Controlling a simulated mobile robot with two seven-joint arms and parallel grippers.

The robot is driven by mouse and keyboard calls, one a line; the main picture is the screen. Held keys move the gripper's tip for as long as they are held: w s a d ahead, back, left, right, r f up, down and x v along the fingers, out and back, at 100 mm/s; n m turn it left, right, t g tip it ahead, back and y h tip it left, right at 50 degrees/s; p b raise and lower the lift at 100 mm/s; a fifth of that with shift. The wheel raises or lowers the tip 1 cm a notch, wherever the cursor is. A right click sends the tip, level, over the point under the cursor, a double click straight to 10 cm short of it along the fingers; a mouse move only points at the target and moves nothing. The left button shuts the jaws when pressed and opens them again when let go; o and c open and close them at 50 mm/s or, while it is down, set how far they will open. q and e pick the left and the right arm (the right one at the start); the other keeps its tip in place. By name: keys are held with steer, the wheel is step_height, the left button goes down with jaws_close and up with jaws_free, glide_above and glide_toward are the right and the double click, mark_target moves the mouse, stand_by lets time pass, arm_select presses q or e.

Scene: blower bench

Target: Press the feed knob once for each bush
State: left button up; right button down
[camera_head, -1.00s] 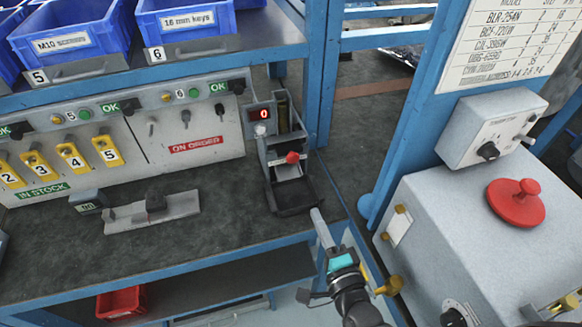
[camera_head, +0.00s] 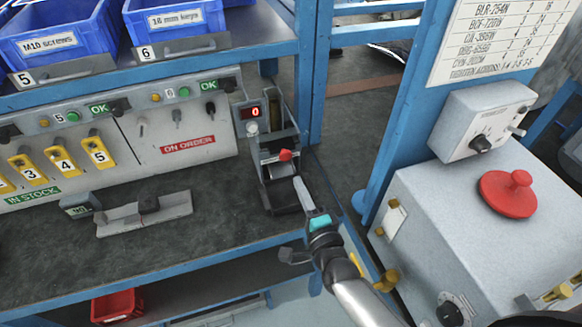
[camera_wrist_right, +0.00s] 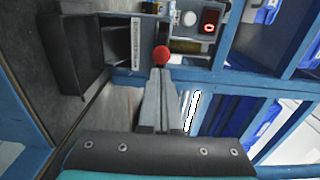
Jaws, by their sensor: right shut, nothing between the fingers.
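The feed dispenser (camera_head: 262,172) stands at the right end of the bench, with a red ball knob (camera_head: 285,155) on its front and a dark tray at its foot. Its small display (camera_head: 254,112) reads a red 0, with a white button (camera_head: 252,128) below. My right gripper (camera_head: 297,181) is shut and empty, its fingertips just in front of the red knob. In the right wrist view the red knob (camera_wrist_right: 161,54) sits right beyond the shut fingertips (camera_wrist_right: 160,72); I cannot tell whether they touch. No bush can be made out. My left gripper is out of view.
A grey panel (camera_head: 130,130) with numbered yellow tags stands left of the dispenser. A grey fixture (camera_head: 145,214) lies on the bench. Blue bins (camera_head: 175,20) stand above. A blue post and a grey cabinet (camera_head: 450,215) with a red handle stand at right.

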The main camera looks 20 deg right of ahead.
mark_target(287, 159)
steer(key=w, duration=0.6)
steer(key=shift+w+a+b, duration=0.1)
steer(key=shift+w+b, duration=0.25)
